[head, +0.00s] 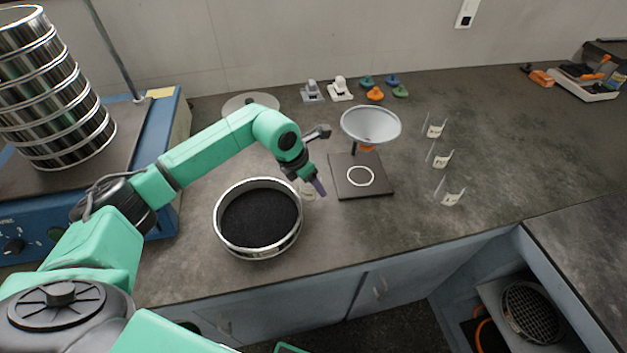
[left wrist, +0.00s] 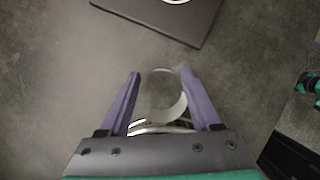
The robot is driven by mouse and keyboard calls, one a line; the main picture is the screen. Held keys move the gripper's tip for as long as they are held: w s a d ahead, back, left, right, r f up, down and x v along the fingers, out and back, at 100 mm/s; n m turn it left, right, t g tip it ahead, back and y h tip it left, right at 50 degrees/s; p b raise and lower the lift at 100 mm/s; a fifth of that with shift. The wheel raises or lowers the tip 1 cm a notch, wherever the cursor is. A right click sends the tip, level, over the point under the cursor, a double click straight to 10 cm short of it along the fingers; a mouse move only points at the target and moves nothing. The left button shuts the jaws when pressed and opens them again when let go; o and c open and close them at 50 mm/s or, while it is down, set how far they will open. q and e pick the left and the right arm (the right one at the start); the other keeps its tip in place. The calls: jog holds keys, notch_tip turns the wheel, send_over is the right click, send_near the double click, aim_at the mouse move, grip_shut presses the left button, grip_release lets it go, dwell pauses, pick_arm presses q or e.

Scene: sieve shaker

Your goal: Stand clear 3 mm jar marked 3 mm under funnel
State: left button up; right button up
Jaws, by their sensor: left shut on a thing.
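My left gripper (head: 314,187) is shut on a clear jar, low over the bench between the sieve pan and the funnel stand. In the left wrist view the clear jar (left wrist: 163,92) sits between the purple fingers of my left gripper (left wrist: 160,76); I cannot read a label on it. The funnel (head: 371,124) stands over a dark base plate (head: 380,184) with a white ring (head: 360,176). No jar stands on the ring. The plate's corner shows in the left wrist view (left wrist: 185,30). My right gripper is not in view.
Several clear jars with pale labels stand in a row right of the plate, such as the nearest (head: 451,198). A sieve pan of dark grains (head: 259,252) lies left of my gripper. Coloured stoppers (head: 375,94) lie behind the funnel. A sieve stack (head: 50,100) stands on the blue shaker.

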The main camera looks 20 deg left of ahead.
pick_arm(q)
jog(key=shift+f, duration=0.35)
jog(key=shift+w, duration=0.1)
jog(key=shift+f, duration=0.2)
jog(key=o, duration=1.4)
jog(key=shift+r, duration=0.1)
jog(key=shift+c, duration=0.2)
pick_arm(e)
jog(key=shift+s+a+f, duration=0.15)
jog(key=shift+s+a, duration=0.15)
pick_arm(q)
jog(key=shift+r, duration=0.1)
